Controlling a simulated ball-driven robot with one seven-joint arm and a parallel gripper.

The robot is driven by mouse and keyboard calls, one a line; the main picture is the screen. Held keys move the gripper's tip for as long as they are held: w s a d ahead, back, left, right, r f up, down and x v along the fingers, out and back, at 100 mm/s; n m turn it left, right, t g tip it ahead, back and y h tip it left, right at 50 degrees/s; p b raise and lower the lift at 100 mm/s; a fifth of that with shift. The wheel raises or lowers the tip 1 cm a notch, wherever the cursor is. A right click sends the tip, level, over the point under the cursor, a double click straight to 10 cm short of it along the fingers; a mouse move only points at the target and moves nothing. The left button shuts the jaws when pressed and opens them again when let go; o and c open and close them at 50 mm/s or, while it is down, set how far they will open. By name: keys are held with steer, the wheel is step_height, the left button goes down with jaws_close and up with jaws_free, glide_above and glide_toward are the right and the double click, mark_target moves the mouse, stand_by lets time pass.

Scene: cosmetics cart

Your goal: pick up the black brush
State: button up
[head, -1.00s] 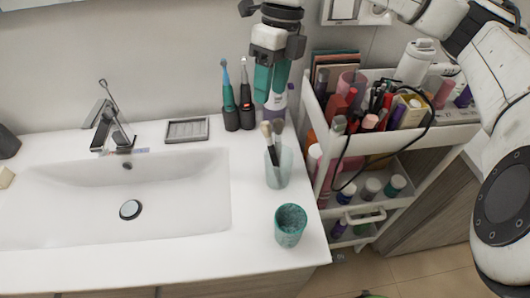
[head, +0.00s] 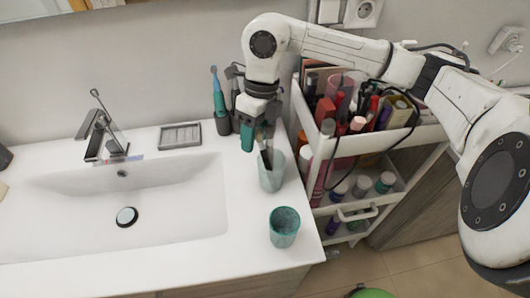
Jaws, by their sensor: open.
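The black brush (head: 267,158) stands tilted in a clear glass cup (head: 271,177) on the sink counter, with another brush beside it. Their upper ends are largely hidden by my gripper, so I cannot clearly tell the two brushes apart. My gripper (head: 258,138) points down over the cup with its teal fingers apart. The fingers are around or just in front of the brush tops; I cannot tell which. Nothing is visibly held.
A teal tumbler (head: 284,227) stands in front of the cup. Electric toothbrushes (head: 220,105) stand behind to the left. A crowded cosmetics cart (head: 340,145) stands close on the right. The sink basin (head: 130,195) is empty.

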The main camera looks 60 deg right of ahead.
steer(key=shift+f, duration=0.15)
jaws_close()
stand_by(0.4)
